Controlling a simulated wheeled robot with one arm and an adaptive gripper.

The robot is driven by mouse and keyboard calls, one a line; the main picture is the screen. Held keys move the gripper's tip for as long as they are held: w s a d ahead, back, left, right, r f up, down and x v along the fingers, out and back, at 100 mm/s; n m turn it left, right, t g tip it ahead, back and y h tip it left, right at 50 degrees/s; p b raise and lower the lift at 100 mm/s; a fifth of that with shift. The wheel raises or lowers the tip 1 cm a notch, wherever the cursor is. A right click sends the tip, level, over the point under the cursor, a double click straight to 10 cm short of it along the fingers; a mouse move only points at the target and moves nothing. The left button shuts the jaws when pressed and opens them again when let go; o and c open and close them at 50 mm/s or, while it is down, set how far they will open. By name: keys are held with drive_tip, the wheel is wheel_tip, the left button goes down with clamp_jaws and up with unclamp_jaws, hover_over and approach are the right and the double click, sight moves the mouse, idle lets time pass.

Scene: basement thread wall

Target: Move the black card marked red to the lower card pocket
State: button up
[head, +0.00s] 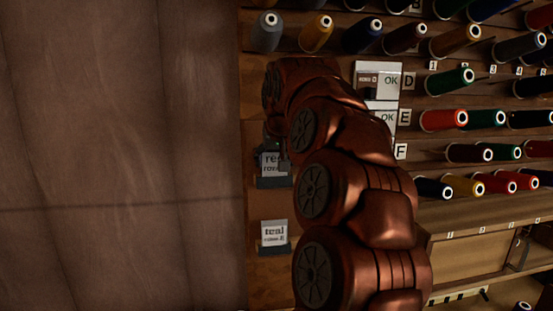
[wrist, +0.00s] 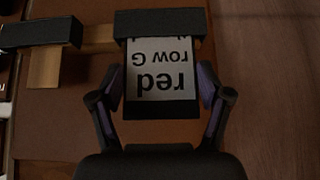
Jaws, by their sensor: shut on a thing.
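The black card marked "red row G" (wrist: 162,80) has a white label, upside down in the wrist view. It shows partly behind my arm in the head view (head: 270,163). My gripper (wrist: 162,88) is shut on it, with a finger at each side edge. The card's far end meets a dark pocket (wrist: 160,23); how deep it sits cannot be told. In the head view this upper pocket (head: 273,183) is just under the card. The lower card pocket (head: 273,250) holds a card marked "teal" (head: 274,233).
My arm covers much of the board's middle. Spools of thread (head: 445,119) fill pegs on the right. White "OK" cards (head: 390,81) hang beside letters D and E. A dark block (wrist: 40,33) is left of the card in the wrist view. Bare wall (head: 110,150) lies left.

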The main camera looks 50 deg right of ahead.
drive_tip(key=shift+f, duration=0.15)
drive_tip(key=o, duration=0.7)
drive_tip(key=shift+s+a+r, duration=0.15)
drive_tip(key=shift+s+r, duration=0.1)
drive_tip(key=shift+r, duration=0.35)
drive_tip(key=shift+b+v, duration=1.55)
drive_tip(key=shift+v, duration=3.9)
drive_tip(key=shift+a, duration=0.1)
